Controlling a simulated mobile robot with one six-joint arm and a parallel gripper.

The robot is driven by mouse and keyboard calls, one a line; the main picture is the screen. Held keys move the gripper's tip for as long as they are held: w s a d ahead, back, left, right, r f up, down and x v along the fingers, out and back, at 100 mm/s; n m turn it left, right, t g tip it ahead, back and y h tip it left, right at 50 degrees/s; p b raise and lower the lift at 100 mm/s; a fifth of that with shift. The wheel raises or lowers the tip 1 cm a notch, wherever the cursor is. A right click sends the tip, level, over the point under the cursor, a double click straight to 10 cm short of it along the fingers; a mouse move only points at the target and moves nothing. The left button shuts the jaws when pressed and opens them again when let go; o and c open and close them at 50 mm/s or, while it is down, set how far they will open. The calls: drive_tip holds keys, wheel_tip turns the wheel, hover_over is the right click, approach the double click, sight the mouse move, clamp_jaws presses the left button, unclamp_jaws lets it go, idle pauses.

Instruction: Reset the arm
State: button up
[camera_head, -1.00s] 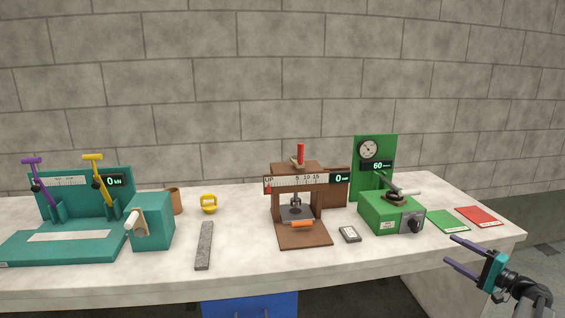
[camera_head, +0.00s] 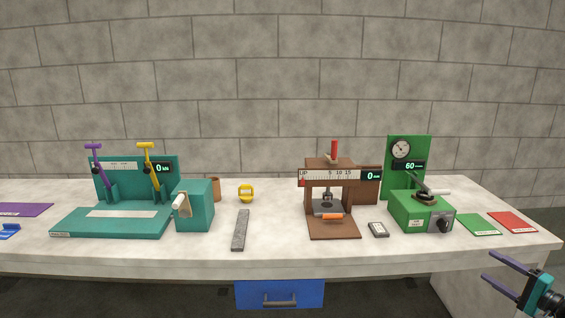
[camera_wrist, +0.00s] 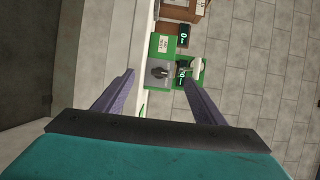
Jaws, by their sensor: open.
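My gripper (camera_head: 502,273) is at the lower right of the head view, in front of the table's right end and below the level of its top. Its two dark purple fingers are spread apart with nothing between them. In the wrist view my gripper (camera_wrist: 157,84) is also open and empty. The green device (camera_wrist: 177,42) shows beyond the fingertips there, apart from them.
A blue drawer (camera_head: 280,293) is below.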

drive_tip(key=w+a+f+n+g+y, duration=0.1)
drive_tip(key=w+a+f+g, duration=0.15)
drive_tip(key=a+f, duration=0.65)
drive_tip(key=w+a+f+n+g+y, duration=0.1)
drive_tip(key=w+a+f+g, duration=0.15)
drive_tip(key=a+f, duration=0.65)
drive_tip(key=s+a+f+n+g, duration=0.1)
drive_tip(key=s+a+f+g, duration=0.15)
drive_tip(key=a+f, duration=0.6)
drive_tip(key=s+a+f+n+g, duration=0.15)
drive_tip(key=a+f+g, duration=0.3)
drive_tip(key=a, duration=0.75)
drive_tip(key=s+a+f+n+g+h, duration=0.2)
drive_tip(key=s+a+f+n+g, duration=0.3)
drive_tip(key=s+a+f, duration=0.8)
drive_tip(key=s+a+f+n+g+h, duration=0.2)
drive_tip(key=s+h, duration=0.1)
drive_tip(key=s, duration=0.7)
drive_tip(key=s+a+f+n+g+h, duration=0.2)
drive_tip(key=s+g+h, duration=0.1)
drive_tip(key=s, duration=0.7)
drive_tip(key=shift+s+a+f, duration=0.15)
drive_tip(key=shift+s+f, duration=0.1)
drive_tip(key=shift+f, duration=0.15)
